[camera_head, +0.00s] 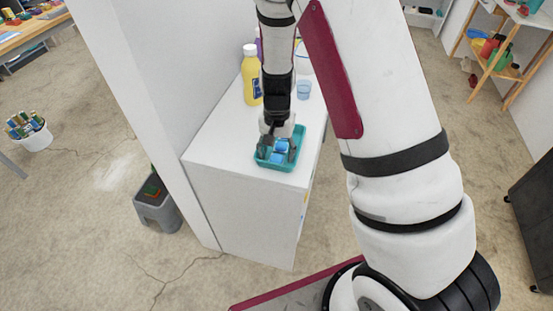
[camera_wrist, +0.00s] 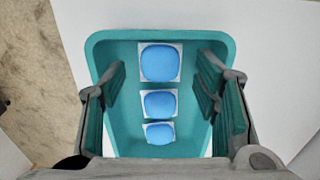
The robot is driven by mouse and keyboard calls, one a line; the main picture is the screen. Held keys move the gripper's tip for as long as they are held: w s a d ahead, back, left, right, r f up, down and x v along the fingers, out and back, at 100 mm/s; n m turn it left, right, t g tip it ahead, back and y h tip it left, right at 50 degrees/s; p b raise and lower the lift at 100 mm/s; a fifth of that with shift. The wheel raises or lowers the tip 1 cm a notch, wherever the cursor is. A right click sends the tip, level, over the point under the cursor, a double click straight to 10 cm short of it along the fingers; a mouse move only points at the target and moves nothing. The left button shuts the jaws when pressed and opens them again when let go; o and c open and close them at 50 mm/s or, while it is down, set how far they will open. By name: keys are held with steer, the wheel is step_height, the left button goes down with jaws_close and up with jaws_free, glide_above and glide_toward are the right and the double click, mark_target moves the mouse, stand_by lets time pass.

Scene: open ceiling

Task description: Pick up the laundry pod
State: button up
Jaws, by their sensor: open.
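Three blue-and-white laundry pods lie in a row in a teal tray (camera_wrist: 219,46). In the wrist view the largest-looking pod (camera_wrist: 160,62) is at the top, a middle pod (camera_wrist: 159,104) is below it, and another pod (camera_wrist: 158,133) is nearest my gripper. My gripper (camera_wrist: 162,88) is open, its fingers to the left and right of the row, with nothing held. In the head view my gripper (camera_head: 272,153) is at the teal tray (camera_head: 291,166) and partly hides the pods; blue pods (camera_head: 281,146) show beside its fingers.
The tray stands on a white cabinet top (camera_head: 218,150) against a wall panel.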

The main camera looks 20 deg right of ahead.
steer(key=shift+f, duration=0.6)
steer(key=c, duration=1)
